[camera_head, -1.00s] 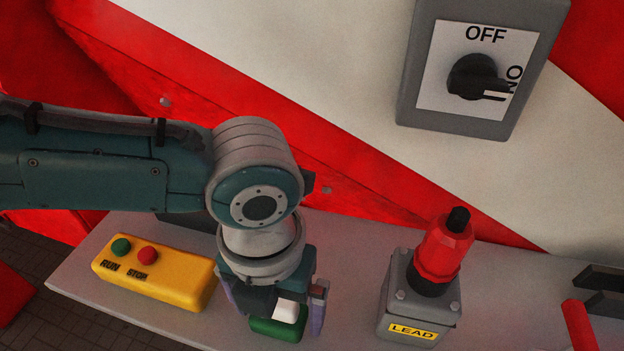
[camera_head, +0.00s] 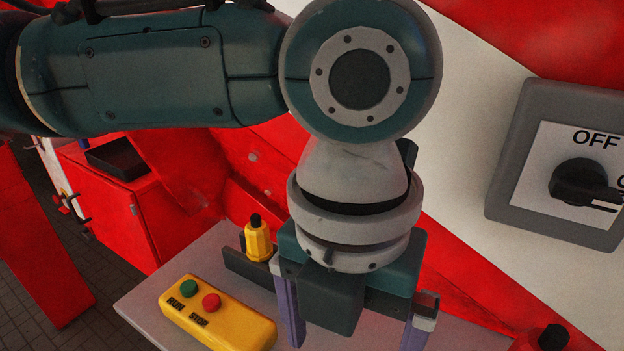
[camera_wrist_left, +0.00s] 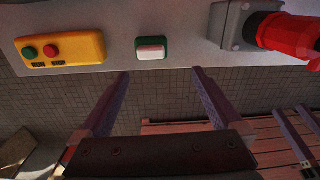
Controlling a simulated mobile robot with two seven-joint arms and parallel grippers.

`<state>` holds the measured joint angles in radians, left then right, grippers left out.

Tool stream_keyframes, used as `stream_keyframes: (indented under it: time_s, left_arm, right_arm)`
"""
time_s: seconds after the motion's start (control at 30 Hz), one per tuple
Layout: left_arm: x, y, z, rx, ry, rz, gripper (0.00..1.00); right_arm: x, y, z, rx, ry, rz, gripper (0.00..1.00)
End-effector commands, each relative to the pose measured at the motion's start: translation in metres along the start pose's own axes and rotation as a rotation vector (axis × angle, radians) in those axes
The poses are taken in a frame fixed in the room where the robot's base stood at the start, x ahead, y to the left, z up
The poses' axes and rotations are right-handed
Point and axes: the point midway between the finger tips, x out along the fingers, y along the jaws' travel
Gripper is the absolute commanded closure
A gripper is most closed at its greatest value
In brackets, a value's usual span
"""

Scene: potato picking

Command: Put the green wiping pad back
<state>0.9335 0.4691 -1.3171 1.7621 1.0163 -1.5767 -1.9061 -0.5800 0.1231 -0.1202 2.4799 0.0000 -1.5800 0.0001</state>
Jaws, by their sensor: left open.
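The green wiping pad (camera_wrist_left: 139,48) with a white top (camera_wrist_left: 151,51) lies on the grey shelf (camera_wrist_left: 185,50) in the left wrist view. It lies between the yellow button box and the grey LEAD post. My left gripper (camera_wrist_left: 160,73) is open and empty, its purple fingers spread wide, with the pad beyond the fingertips and apart from them. In the head view my left gripper (camera_head: 354,343) is above the shelf, and the pad is hidden there. Two purple fingers at the right edge of the left wrist view look like my right gripper (camera_wrist_left: 289,110); they are only partly seen.
The yellow RUN/STOP box (camera_head: 235,322) stands left of the pad. A small yellow post (camera_head: 258,243) is behind my left gripper. An OFF/ON switch box (camera_head: 520,170) is on the wall at right.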

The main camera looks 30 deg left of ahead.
Motion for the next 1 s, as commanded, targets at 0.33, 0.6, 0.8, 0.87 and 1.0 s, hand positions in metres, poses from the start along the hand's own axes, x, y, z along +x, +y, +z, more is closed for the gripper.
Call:
stream_keyframes:
  time_s: [0.33,0.6,0.8,0.87,1.0]
  left_arm:
    - [-0.002,-0.073,-0.053,-1.05,0.101,-0.423,0.0]
    - [0.012,0.02,-0.072,-2.282,0.132,-0.494,0.0]
    - [0.021,0.094,-0.104,-2.806,-0.014,-0.453,0.0]
    - [0.021,0.104,-0.11,-2.869,-0.042,-0.448,0.0]
    - [0.021,0.111,-0.113,-2.912,-0.063,-0.446,0.0]
  right_arm:
    - [0.0,-0.001,0.0,0.002,0.0,-0.002,0.5]
    - [0.0,-0.001,0.0,0.003,0.001,-0.002,0.5]
    - [0.0,-0.001,0.0,0.003,0.0,-0.003,0.5]
    - [0.0,-0.001,0.0,0.003,0.0,-0.003,0.5]
    - [0.0,-0.001,0.0,0.003,0.0,-0.003,0.5]
